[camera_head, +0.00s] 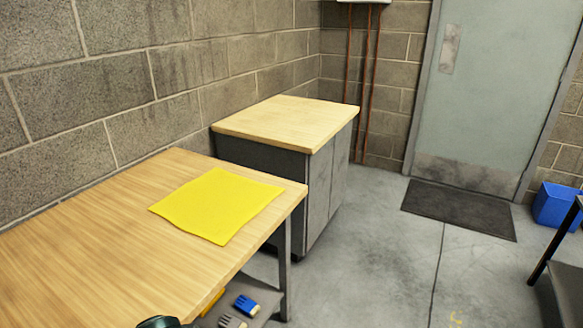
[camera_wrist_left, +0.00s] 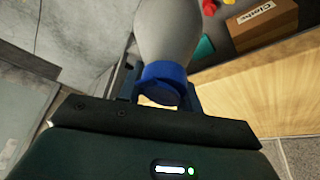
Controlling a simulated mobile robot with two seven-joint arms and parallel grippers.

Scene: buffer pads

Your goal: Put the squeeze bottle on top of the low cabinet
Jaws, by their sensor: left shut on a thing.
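The squeeze bottle (camera_wrist_left: 168,30) shows in the left wrist view, with a pale grey body and a blue cap (camera_wrist_left: 164,78). My left gripper (camera_wrist_left: 163,88) is shut on it near the cap. The far end of the bottle runs out of the top of that view. The low cabinet (camera_head: 262,160) stands against the block wall in the head view, grey with a light wooden top (camera_head: 290,122). That top is bare. The bottle does not show in the head view. My right gripper is in neither view.
A wooden table (camera_head: 95,235) with a yellow cloth (camera_head: 217,205) stands in front of the cabinet. Brushes (camera_head: 246,305) lie on a shelf below it. A dark mat (camera_head: 458,210), a door (camera_head: 497,90) and a blue bin (camera_head: 555,205) are at the right. The middle floor is clear.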

